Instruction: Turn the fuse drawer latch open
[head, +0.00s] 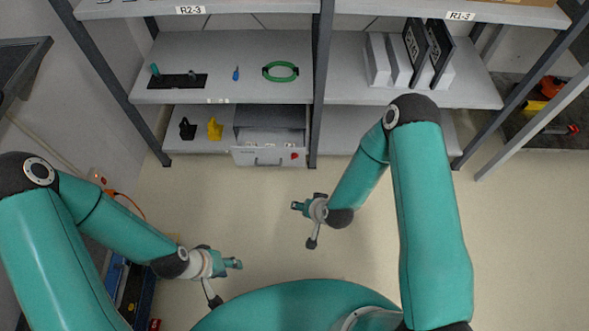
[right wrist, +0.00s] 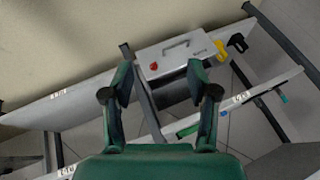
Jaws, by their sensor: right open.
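The fuse drawer (head: 262,158) is a light grey box with a bar handle on its front, on the lower shelf in the head view. Its red latch (head: 294,156) is a small knob at the right of the front; its turn angle is too small to read. In the right wrist view the drawer front (right wrist: 178,48) and red latch (right wrist: 153,66) show beyond my fingers. My right gripper (head: 297,206) is open and empty, apart from the drawer; its spread fingers show in the right wrist view (right wrist: 160,94). My left gripper (head: 236,264) is low over the floor, touching nothing visible.
A black item (head: 187,129) and a yellow item (head: 215,129) stand left of the drawer. A shelf post (head: 319,90) rises just right of it. A green ring (head: 280,71) lies on the shelf above. The floor in front is clear.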

